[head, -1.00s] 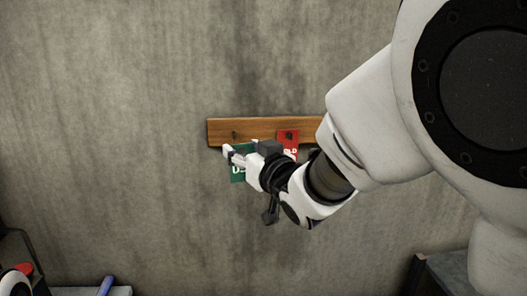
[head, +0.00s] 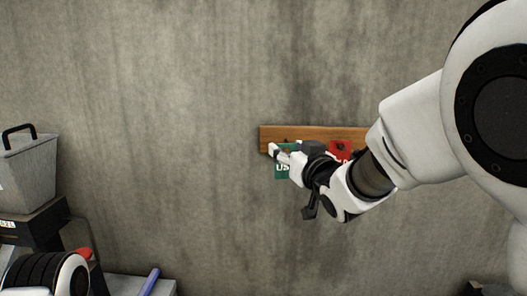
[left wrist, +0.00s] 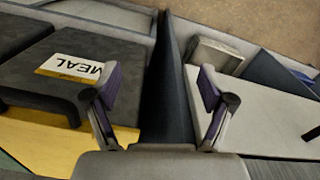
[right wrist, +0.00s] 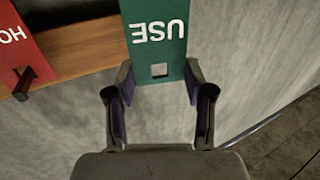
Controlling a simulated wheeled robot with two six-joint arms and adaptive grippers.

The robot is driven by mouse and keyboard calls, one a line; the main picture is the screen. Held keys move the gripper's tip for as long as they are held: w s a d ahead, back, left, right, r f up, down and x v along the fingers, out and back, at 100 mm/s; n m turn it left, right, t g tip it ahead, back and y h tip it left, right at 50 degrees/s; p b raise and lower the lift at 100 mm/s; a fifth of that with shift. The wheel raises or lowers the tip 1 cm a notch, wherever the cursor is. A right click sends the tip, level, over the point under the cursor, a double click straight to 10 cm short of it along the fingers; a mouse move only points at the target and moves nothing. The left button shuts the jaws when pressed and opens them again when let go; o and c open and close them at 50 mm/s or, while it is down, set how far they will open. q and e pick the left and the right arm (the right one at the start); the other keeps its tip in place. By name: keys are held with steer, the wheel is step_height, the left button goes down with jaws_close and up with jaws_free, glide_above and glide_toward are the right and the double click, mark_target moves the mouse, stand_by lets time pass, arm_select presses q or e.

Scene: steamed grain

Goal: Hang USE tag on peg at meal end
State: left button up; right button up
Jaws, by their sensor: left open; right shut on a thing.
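The green USE tag (head: 282,172) is at the left end of the wooden peg board (head: 310,132) on the wall. My right gripper (head: 275,150) is shut on the tag. In the right wrist view the tag (right wrist: 157,38) is between the fingers, by its two side edges, with a square hole near the fingers. My left gripper (left wrist: 155,85) is open and empty.
A grey bin with a black handle (head: 28,170) stands on a dark stand at the left. A MEAL label (left wrist: 75,68) lies on a dark surface in the left wrist view. The wall left of the board is bare.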

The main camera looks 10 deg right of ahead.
steer(key=shift+w+d+f, duration=0.1)
steer(key=shift+w+d, duration=0.05)
steer(key=shift+w, duration=0.6)
steer(key=shift+w+d+p, duration=0.15)
steer(key=shift+w+p, duration=0.2)
steer(key=shift+w, duration=0.35)
steer(key=shift+w+d+p, duration=0.15)
steer(key=shift+w+p, duration=0.15)
steer(key=shift+w, duration=0.4)
steer(key=shift+w+d+f, duration=0.15)
steer(key=shift+w, duration=0.5)
steer(key=o, duration=0.9)
steer(key=shift+s, duration=0.1)
steer(key=v, duration=1.2)
